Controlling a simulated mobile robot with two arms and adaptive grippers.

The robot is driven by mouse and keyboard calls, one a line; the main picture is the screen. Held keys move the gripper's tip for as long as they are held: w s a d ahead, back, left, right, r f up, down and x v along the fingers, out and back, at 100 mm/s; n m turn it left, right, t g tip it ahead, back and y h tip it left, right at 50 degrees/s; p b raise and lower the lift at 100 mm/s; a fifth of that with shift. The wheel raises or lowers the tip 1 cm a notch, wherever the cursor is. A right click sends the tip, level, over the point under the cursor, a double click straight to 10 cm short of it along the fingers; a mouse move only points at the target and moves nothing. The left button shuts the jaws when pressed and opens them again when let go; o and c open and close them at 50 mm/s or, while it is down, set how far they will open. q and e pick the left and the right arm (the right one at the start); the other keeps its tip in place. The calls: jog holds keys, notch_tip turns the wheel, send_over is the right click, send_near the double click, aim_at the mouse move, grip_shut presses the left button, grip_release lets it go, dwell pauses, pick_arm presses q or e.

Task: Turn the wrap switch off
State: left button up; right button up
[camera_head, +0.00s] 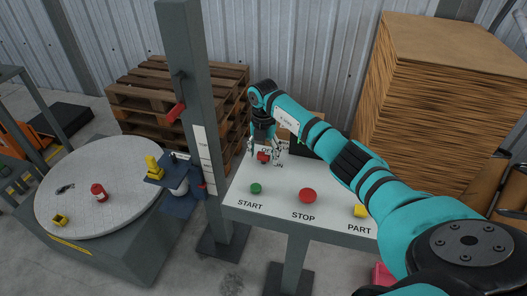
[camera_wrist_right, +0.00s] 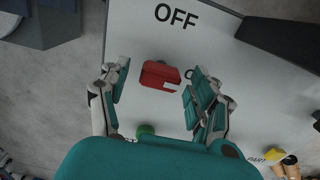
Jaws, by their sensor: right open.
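The wrap switch is a small red block-shaped handle (camera_head: 263,156) on the white panel, partly hidden by my right gripper (camera_head: 264,148) in the head view. In the right wrist view the red switch (camera_wrist_right: 160,75) lies between the two fingers of my right gripper (camera_wrist_right: 158,88), with a visible gap to the right finger and a larger one to the left. The gripper is open and holds nothing. The black OFF lettering (camera_wrist_right: 177,15) is on the panel above the switch in the wrist view. My left gripper is not in view.
The white panel (camera_head: 235,196) also carries a green START button (camera_head: 256,188), a red STOP button (camera_head: 307,195) and a yellow PART button (camera_head: 360,211). A grey post (camera_head: 196,110) stands just left. A round turntable (camera_head: 120,215) is farther left; stacked cardboard (camera_head: 430,90) is behind.

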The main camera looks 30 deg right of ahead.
jog(key=shift+c, duration=1.2)
jog(key=c, duration=0.9)
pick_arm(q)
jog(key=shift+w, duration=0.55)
